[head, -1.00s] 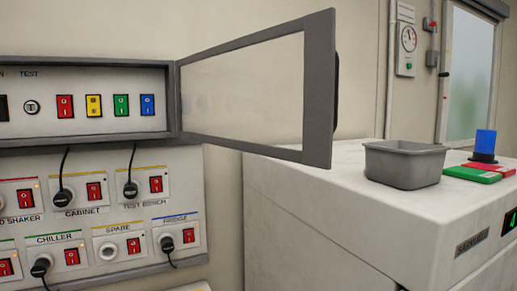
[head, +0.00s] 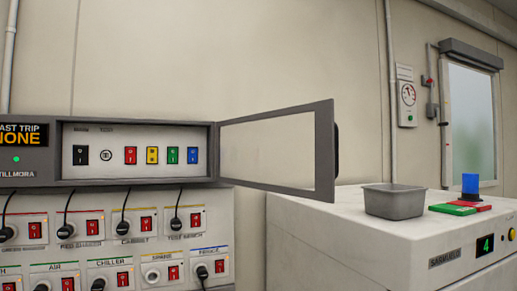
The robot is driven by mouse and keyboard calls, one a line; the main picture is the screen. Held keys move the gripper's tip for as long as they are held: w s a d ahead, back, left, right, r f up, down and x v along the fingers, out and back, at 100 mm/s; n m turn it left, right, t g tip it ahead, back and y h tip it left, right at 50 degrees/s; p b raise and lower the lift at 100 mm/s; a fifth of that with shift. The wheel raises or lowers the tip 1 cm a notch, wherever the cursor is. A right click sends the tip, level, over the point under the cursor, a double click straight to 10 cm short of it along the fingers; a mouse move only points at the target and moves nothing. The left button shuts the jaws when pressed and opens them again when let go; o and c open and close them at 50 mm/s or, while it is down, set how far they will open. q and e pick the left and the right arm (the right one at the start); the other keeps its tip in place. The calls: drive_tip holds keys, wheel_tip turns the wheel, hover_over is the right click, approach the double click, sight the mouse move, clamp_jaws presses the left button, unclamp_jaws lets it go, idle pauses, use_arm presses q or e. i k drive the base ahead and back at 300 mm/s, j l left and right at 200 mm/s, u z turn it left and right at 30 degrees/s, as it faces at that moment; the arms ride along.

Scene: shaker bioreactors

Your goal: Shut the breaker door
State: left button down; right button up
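The breaker door (head: 326,150) is a grey frame around a clear pane, with a dark handle on its outer edge. It stands wide open in the head view, swung out to the right from its hinge side on the breaker box (head: 216,155). The open box shows a row of coloured switches: black, red, yellow, green and blue, with a round test button among them. Neither of my grippers shows in the head view.
Below the box is a socket panel (head: 205,238) with plugs, cables and red switches. To the right, a white machine (head: 350,235) bears a grey bin (head: 394,201), red and green flat blocks and a blue cylinder (head: 470,185). The door's free edge is near the machine's left end.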

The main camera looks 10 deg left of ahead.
sight(327, 131)
drive_tip(key=k+u, duration=0.15)
drive_tip(key=u, duration=1.05)
drive_tip(key=l+u, duration=0.25)
drive_tip(key=u, duration=0.15)
drive_tip(key=k+l+u, duration=0.15)
drive_tip(key=u, duration=0.25)
drive_tip(key=k+l, duration=0.2)
drive_tip(key=l, duration=0.2)
drive_tip(key=k+l, duration=0.25)
drive_tip(key=l, duration=0.2)
drive_tip(key=k+l, duration=0.2)
drive_tip(key=l, duration=0.2)
drive_tip(key=k+l, duration=0.25)
drive_tip(key=l, duration=0.2)
drive_tip(key=k+l, duration=0.2)
drive_tip(key=l, duration=0.2)
drive_tip(key=k+l, duration=0.2)
drive_tip(key=l, duration=0.2)
drive_tip(key=k+l+z, duration=0.1)
drive_tip(key=l, duration=0.3)
drive_tip(key=j+z, duration=0.1)
drive_tip(key=z, duration=0.35)
drive_tip(key=k+j+z, duration=0.1)
drive_tip(key=z, duration=0.35)
drive_tip(key=k+z, duration=0.1)
drive_tip(key=z, duration=0.35)
